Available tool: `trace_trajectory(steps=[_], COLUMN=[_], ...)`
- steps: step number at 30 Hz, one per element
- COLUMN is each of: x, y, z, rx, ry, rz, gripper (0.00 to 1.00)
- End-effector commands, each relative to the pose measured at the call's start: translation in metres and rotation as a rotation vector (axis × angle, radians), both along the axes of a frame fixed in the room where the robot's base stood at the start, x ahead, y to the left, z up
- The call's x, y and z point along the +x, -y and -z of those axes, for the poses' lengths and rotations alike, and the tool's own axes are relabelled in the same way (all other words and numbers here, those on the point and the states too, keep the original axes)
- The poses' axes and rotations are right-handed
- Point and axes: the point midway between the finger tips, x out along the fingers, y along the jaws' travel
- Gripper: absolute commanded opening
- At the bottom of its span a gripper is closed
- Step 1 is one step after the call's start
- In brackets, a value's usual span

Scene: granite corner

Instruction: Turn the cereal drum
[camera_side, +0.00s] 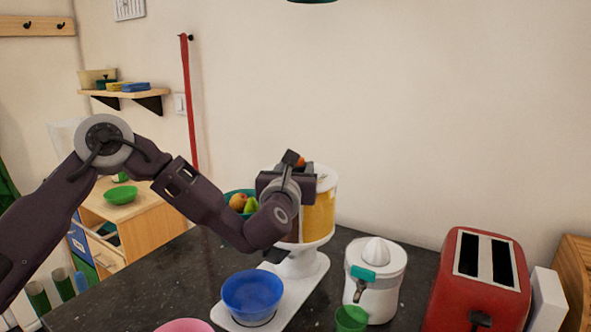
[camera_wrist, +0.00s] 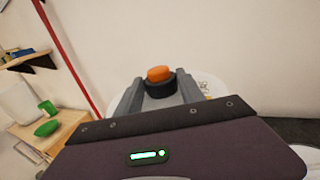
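The cereal dispenser is a clear drum of yellow cereal (camera_side: 319,215) with a white lid, on a white stand (camera_side: 300,263). A blue bowl (camera_side: 252,294) sits on the stand's base, below the drum. In the wrist view an orange-topped dark knob (camera_wrist: 159,75) lies between my two grey fingers. My gripper (camera_wrist: 160,88) is at the drum's upper part, and in the side view it covers the drum's left side. The fingers sit on either side of the knob; I cannot tell whether they press on it.
A white juicer (camera_side: 376,275) stands right of the dispenser, with a green cup (camera_side: 351,318) before it. A red toaster (camera_side: 480,285) is further right. A fruit bowl (camera_side: 240,194) is behind my arm. A pink bowl (camera_side: 185,326) is at the front. Dark counter (camera_side: 165,285) is clear at left.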

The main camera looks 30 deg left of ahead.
Motion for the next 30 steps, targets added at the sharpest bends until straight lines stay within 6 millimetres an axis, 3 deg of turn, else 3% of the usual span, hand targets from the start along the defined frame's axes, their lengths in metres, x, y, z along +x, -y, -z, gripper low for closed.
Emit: trace_trajectory(steps=[1, 3, 17, 30], x=[0.0, 0.0, -0.001, -0.002], y=[0.0, 0.0, -0.003, -0.015], z=[0.0, 0.0, 0.0, 0.001], rx=[0.0, 0.0, 0.002, 0.0], ry=[0.0, 0.0, -0.002, -0.004], rz=[-0.001, -0.001, 0.052, 0.402], gripper=[0.12, 0.0, 0.0, 0.0])
